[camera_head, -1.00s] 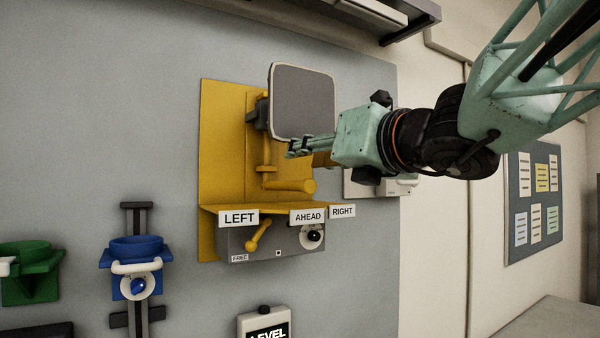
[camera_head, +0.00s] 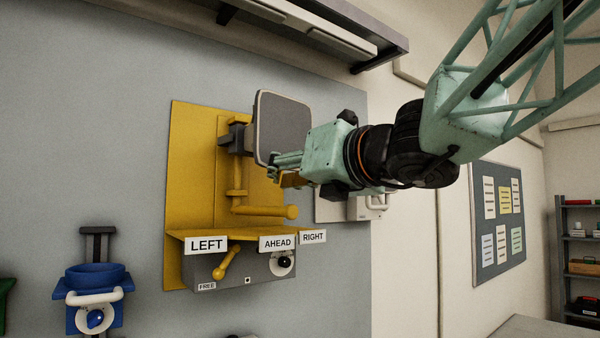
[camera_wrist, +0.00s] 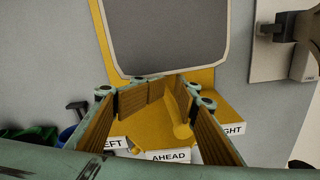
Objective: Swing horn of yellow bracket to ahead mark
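The yellow bracket (camera_head: 190,190) is on the grey wall panel. Its horn (camera_head: 283,130), a grey rounded panel with a pale rim, fills the top of the wrist view (camera_wrist: 180,35). A yellow pointer rod (camera_head: 265,211) below it ends above the labels; in the wrist view its round end (camera_wrist: 183,131) lies between the AHEAD label (camera_wrist: 168,156) and the RIGHT label (camera_wrist: 233,129). The LEFT label (camera_head: 206,245) is at the shelf's left. My gripper (camera_head: 280,164) is at the horn's lower right edge, its fingers apart (camera_wrist: 170,85). I cannot tell whether it touches the horn.
A yellow lever (camera_head: 226,263) beside the FREE label (camera_head: 207,286) and a black knob (camera_head: 284,262) are below the shelf. A blue holder (camera_head: 95,290) is at lower left. A pale wall unit (camera_head: 350,207) is behind my gripper. A dark shelf (camera_head: 300,30) overhangs above.

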